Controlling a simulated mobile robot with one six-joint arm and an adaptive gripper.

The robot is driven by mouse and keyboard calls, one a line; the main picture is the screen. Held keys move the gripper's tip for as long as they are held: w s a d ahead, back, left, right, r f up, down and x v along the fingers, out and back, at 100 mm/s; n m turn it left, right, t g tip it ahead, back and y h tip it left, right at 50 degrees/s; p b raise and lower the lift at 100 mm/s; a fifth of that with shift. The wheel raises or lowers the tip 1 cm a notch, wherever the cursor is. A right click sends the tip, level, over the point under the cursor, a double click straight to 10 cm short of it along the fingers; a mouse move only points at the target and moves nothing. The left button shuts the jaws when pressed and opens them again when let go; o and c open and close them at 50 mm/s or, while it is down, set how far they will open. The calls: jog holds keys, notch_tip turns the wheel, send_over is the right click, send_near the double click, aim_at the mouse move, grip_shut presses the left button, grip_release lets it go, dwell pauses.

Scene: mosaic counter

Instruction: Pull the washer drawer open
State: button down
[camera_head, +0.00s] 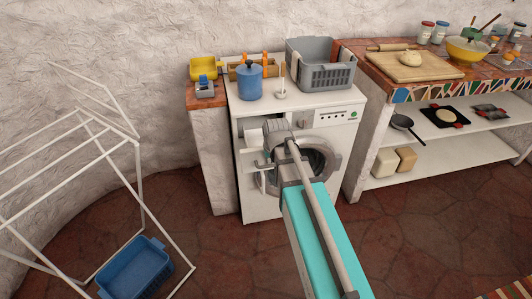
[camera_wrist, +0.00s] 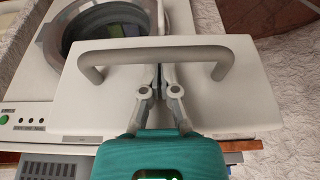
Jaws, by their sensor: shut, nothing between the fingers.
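The white washer (camera_head: 318,112) stands against the wall in the head view, with its round door at the front. The drawer front fills the middle of the wrist view as a white panel (camera_wrist: 245,108) with a grey bar handle (camera_wrist: 190,54). The panel overlaps the washer's face and round door (camera_wrist: 105,25), and looks to stand out from the washer. My gripper (camera_wrist: 160,70) is shut and empty at the middle of the handle. Its tips reach the bar's edge; I cannot tell whether they are hooked behind it. In the head view my arm partly hides the drawer.
A blue pot (camera_head: 249,82) and a grey basket (camera_head: 320,72) stand on the washer. A tiled counter (camera_head: 440,86) is to the right. A white drying rack (camera_head: 140,175) and a blue basket (camera_head: 135,270) are at the left. The floor before the washer's left side is clear.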

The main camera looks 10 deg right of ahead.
dwell(0.4)
jog(key=shift+r, duration=0.15)
jog(key=p+v, duration=0.9)
jog(key=shift+s+r, duration=0.15)
jog(key=shift+r, duration=0.2)
dwell(0.6)
jog(key=s+a+r+g+p, duration=0.1)
jog(key=s+r+g+p, duration=0.2)
jog(key=s, duration=0.9)
jog(key=shift+r+g+p, duration=0.15)
jog(key=shift+g+p, duration=0.15)
jog(key=shift+p, duration=0.55)
